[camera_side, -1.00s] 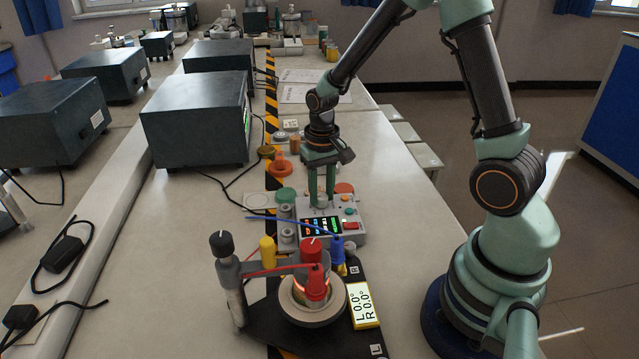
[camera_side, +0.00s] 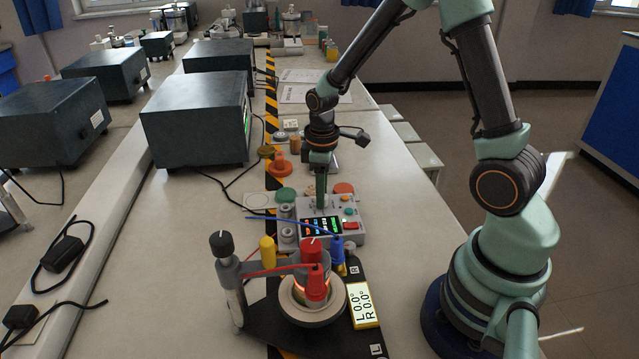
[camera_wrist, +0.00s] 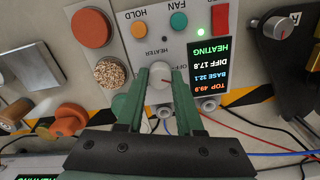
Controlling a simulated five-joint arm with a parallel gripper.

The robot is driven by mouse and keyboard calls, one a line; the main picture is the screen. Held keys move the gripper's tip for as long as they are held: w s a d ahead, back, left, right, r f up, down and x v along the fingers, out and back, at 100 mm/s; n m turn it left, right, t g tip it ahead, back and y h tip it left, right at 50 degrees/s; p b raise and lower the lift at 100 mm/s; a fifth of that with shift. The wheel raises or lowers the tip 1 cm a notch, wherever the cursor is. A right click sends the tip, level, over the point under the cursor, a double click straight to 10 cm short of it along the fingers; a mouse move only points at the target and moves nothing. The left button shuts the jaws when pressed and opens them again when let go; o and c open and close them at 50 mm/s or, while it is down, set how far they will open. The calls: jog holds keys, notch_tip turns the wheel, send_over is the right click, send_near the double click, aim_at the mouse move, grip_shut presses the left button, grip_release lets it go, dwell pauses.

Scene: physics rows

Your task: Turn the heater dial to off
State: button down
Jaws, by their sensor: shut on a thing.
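The grey control box (camera_side: 352,238) stands on the bench in the side view. In the wrist view its panel (camera_wrist: 178,48) shows upside-down labels, with HEATER and OFF around a pale round heater dial (camera_wrist: 159,80). My gripper (camera_wrist: 160,92) is shut on this dial, one finger on each side. In the side view my gripper (camera_side: 321,200) points straight down onto the box, its fingers seen nearly edge-on. The right finger partly covers the OFF label. I cannot make out the dial's pointer. The display (camera_wrist: 210,65) reads HEATING, and a green light glows.
The ring-shaped heater apparatus (camera_side: 312,312) with red, yellow and blue plugs stands in front of the box. Wires cross beside the box. Large dark instruments (camera_side: 195,120) stand to the left. Small coloured stoppers (camera_side: 281,169) lie behind the box.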

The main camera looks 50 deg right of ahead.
jog(key=n, duration=0.5)
jog(key=shift+n, duration=0.3)
dwell(0.4)
jog(key=c, duration=0.5)
grip_release()
jog(key=shift+c, duration=0.2)
notch_tip(320, 180, up, 12)
jog(key=shift+r, duration=0.1)
